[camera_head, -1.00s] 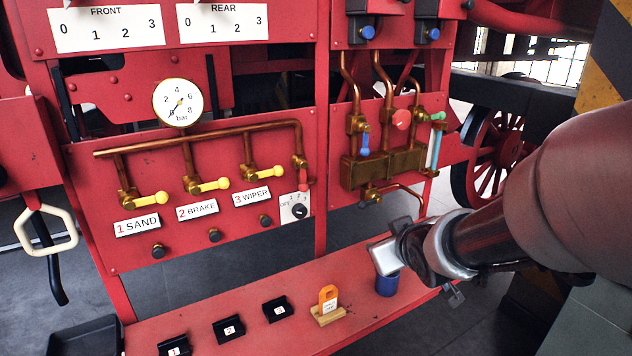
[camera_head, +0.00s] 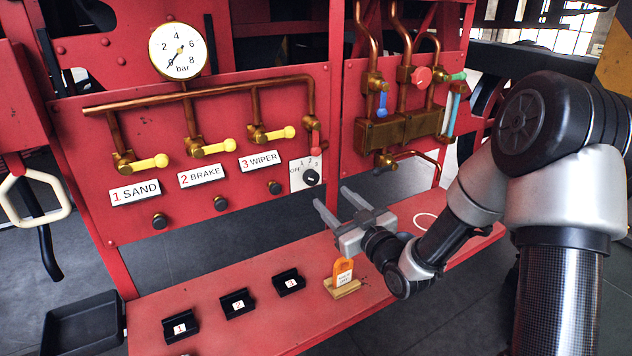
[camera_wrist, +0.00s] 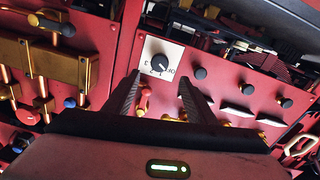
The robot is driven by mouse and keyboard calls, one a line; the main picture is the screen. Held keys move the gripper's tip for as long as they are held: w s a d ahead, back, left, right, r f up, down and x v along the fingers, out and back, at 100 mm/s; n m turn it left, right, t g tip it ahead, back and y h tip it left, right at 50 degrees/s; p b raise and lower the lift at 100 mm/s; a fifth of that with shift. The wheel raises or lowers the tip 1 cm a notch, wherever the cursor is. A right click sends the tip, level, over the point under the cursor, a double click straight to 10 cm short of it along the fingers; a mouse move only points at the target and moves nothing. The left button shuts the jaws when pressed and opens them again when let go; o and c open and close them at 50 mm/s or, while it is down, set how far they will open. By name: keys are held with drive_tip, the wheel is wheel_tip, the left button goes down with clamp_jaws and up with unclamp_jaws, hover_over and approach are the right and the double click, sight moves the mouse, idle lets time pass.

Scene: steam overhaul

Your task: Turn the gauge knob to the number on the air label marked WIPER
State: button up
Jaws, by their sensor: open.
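The gauge knob (camera_head: 312,178) is a black round knob on a white plate marked OFF, 1, 2, 3, at the right end of the red panel. I cannot tell which mark it points at. The label WIPER (camera_head: 260,160) carries a red 3 and sits left of the knob plate. My gripper (camera_head: 337,203) is open and empty, lower right of the knob and apart from it, its fingers pointing toward the panel. In the wrist view the knob (camera_wrist: 159,59) shows beyond and between the two spread fingers (camera_wrist: 160,90), with the picture upside down.
The SAND label (camera_head: 135,192) and BRAKE label (camera_head: 202,175) sit left on the panel. A bar gauge (camera_head: 178,51) stands above. Copper pipes and yellow-handled valves (camera_head: 215,147) are over the labels. An orange tag on a wooden stand (camera_head: 343,278) is below my gripper on the red shelf.

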sight(313, 180)
drive_tip(key=x, duration=1)
drive_tip(key=shift+p, duration=0.35)
drive_tip(key=c, duration=1)
